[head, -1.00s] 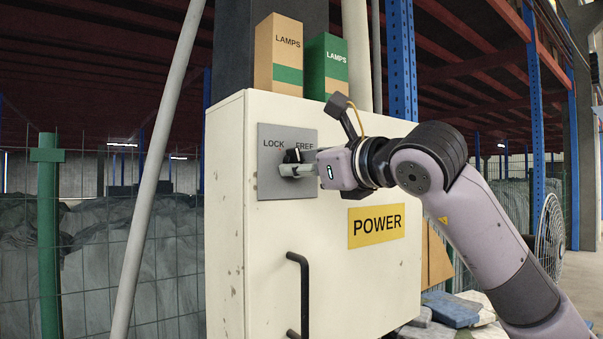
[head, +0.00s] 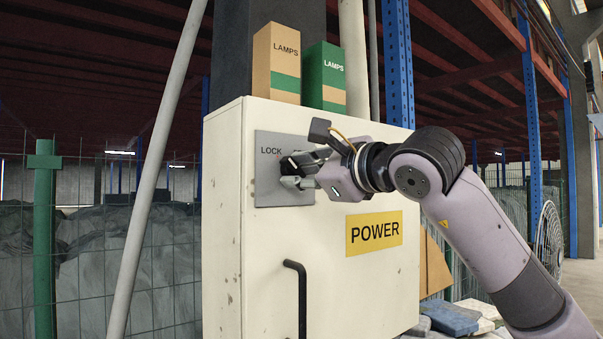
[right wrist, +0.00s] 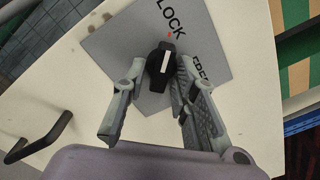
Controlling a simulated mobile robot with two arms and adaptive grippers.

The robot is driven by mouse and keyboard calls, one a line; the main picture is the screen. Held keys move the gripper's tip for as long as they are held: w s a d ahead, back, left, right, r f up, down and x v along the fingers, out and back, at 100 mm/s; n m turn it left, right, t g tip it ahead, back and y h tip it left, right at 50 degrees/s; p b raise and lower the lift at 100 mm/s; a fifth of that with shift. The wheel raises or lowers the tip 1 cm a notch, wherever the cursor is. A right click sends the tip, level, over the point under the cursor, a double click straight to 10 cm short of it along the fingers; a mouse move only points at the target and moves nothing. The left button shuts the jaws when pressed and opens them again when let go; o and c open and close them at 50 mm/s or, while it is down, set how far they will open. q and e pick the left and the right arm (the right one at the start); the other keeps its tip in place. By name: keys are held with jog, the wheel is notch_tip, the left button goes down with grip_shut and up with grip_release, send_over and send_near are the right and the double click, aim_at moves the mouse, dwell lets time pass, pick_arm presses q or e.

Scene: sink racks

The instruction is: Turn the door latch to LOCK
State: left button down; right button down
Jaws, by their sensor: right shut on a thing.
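The latch is a black knob with a white mark (right wrist: 163,68) on a grey plate (right wrist: 115,42) lettered LOCK and FREE. In the right wrist view the white mark points roughly toward a small red dot beside LOCK. My right gripper (right wrist: 157,88) has its fingers on either side of the knob and is shut on it. In the head view the right gripper (head: 291,173) is tilted at the plate (head: 268,195), and it hides FREE and most of the latch (head: 288,163). My left gripper is not in view.
The plate is on a cream cabinet (head: 270,235) with a black door handle (head: 301,300) below and a yellow POWER sign (head: 374,232). Two lamp boxes, tan (head: 276,62) and green (head: 323,78), stand on top. A slanted pole (head: 155,165) stands left of the cabinet.

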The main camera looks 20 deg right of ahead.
jog(key=c, duration=1.4)
grip_release()
jog(key=shift+o, duration=0.2)
jog(key=shift+s, duration=0.15)
jog(key=v, duration=1.1)
jog(key=shift+s+d, duration=0.15)
jog(key=shift+s, duration=0.25)
